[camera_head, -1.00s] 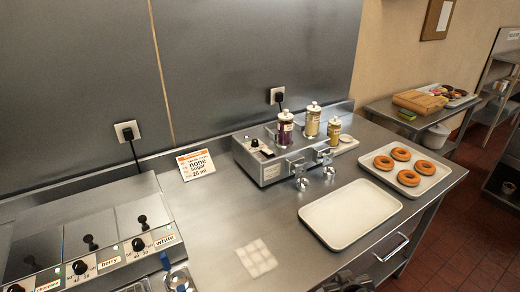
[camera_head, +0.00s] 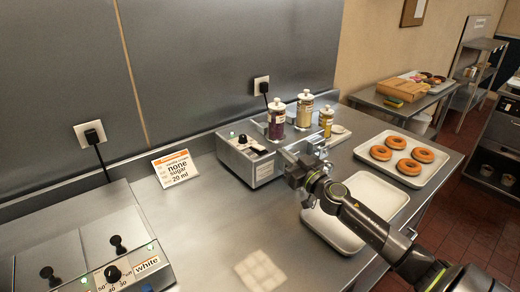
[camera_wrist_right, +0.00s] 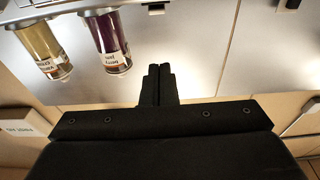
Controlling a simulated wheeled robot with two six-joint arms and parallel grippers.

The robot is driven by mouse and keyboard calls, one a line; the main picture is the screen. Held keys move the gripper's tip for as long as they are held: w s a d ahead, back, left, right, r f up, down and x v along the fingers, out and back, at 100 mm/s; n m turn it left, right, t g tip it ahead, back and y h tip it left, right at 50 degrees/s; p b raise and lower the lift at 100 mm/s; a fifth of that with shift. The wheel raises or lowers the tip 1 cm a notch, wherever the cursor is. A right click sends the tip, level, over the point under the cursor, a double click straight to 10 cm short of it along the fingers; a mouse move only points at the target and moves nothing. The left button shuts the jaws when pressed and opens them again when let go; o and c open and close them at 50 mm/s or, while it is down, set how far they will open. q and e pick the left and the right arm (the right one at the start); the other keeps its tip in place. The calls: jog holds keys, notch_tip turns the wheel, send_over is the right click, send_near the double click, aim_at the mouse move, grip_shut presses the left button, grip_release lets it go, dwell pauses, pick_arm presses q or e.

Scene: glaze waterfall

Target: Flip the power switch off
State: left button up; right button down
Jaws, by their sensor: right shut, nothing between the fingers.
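The small metal dispenser box (camera_head: 240,160) stands on the counter in the head view. My left gripper does not show.
Topping bottles (camera_head: 304,108) stand behind my right gripper. A white empty tray (camera_head: 375,192) lies under my arm, and a tray of doughnuts (camera_head: 432,174) is at right. A sign (camera_head: 175,169) and a knobbed heater unit (camera_head: 80,240) are at left.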

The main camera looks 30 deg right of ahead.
jog(key=r+p, duration=0.2)
send_over(265, 156)
jog(key=w, duration=0.1)
jog(key=shift+f, duration=0.1)
notch_tip(265, 156, down, 2)
jog(key=shift+f+b, duration=0.15)
jog(key=shift+b, duration=1.05)
jog(key=shift+s+f+b, duration=0.3)
jog(key=shift+f+b, duration=0.5)
jog(key=shift+b, duration=0.05)
jog(key=shift+d, duration=0.1)
jog(key=shift+s+f, duration=0.1)
jog(key=shift+f, duration=0.3)
